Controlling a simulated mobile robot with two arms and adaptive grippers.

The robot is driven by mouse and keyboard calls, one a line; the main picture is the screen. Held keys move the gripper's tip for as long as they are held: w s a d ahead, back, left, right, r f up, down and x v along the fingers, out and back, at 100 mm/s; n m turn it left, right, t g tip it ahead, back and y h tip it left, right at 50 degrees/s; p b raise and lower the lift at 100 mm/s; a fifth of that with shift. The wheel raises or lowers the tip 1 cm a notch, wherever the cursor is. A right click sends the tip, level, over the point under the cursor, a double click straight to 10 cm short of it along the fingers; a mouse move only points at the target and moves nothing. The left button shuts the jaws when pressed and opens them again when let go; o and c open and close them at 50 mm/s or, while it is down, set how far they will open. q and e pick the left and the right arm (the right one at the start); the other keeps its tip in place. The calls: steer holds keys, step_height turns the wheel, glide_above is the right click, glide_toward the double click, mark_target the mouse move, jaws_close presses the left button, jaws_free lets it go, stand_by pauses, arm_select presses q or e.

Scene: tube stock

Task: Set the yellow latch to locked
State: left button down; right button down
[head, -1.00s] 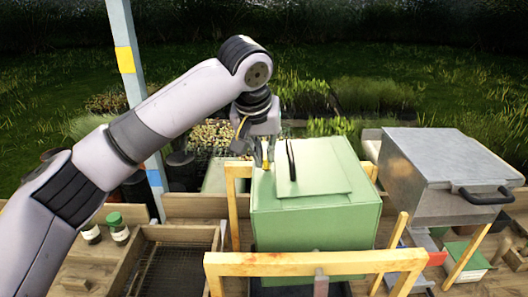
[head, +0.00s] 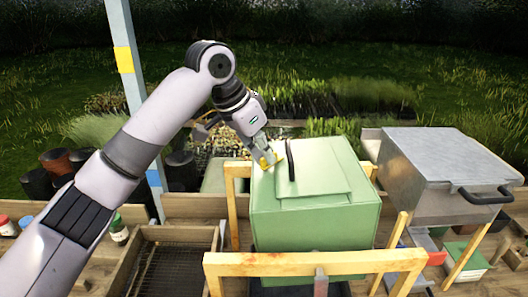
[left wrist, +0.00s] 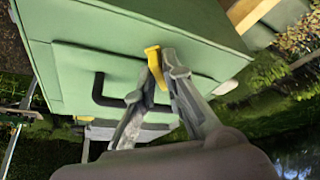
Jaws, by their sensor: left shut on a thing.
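The yellow latch (head: 268,160) is a small piece on the top of the green box (head: 318,222), near its far left corner. In the left wrist view the yellow latch (left wrist: 154,62) sticks out between the fingers of my left gripper (left wrist: 160,75). My left gripper (head: 265,161) is shut on it in the head view, its wrist tilted to the upper left. The black handle (head: 290,160) on the lid stands just right of the latch. The fingers partly hide the latch. My right gripper is not in view.
A wooden frame (head: 315,263) stands around the green box. A grey metal box (head: 440,175) with a black handle is to the right. A wooden tray with mesh (head: 170,268) lies at the left, with small jars (head: 118,230) beside it.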

arm_select(q)
steer(key=m, duration=0.2)
steer(key=m+g, duration=0.1)
steer(key=m, duration=0.1)
steer(key=shift+d+g+h, duration=0.1)
steer(key=shift+g+h, duration=0.2)
steer(key=shift+h, duration=0.1)
steer(key=shift+m+g, duration=0.6)
steer(key=shift+m, duration=1)
steer(key=c, duration=1.7)
jaws_free()
steer(key=shift+s, duration=0.15)
steer(key=v, duration=1.2)
